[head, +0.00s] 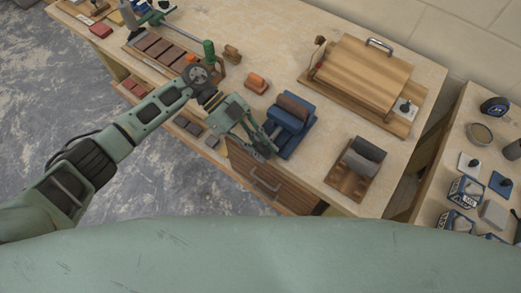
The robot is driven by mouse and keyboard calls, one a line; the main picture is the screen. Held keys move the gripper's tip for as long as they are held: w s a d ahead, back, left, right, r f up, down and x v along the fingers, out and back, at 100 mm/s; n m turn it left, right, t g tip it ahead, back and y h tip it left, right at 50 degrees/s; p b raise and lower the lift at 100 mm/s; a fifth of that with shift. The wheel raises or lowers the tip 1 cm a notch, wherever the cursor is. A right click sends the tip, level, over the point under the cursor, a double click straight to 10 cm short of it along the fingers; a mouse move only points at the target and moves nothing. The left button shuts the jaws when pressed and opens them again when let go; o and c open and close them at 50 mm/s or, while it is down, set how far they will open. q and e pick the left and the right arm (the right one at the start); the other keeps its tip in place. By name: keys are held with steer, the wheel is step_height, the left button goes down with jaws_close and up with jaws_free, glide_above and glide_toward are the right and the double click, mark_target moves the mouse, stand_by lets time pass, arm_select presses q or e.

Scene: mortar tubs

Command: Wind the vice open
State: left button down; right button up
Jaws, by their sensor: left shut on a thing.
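The blue vice (299,137) stands near the front edge of the workbench, with a rounded dark brown piece (294,104) at its top. My left gripper (268,146) reaches in from the left and is at the vice's front left side. Its fingers are shut on the vice's handle, which they mostly hide. How far apart the jaws are is hard to tell from above. My right gripper is not in view.
An orange-topped wooden block (256,83) lies left of the vice. A wooden stand with a grey roll (362,160) is to the right. A drawer (262,177) is below the bench edge. Bare bench top lies between these.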

arm_select(q)
steer(key=shift+w+r, duration=0.15)
steer(key=c, duration=1.9)
jaws_free()
steer(key=v, duration=1.2)
steer(key=shift+o, duration=0.2)
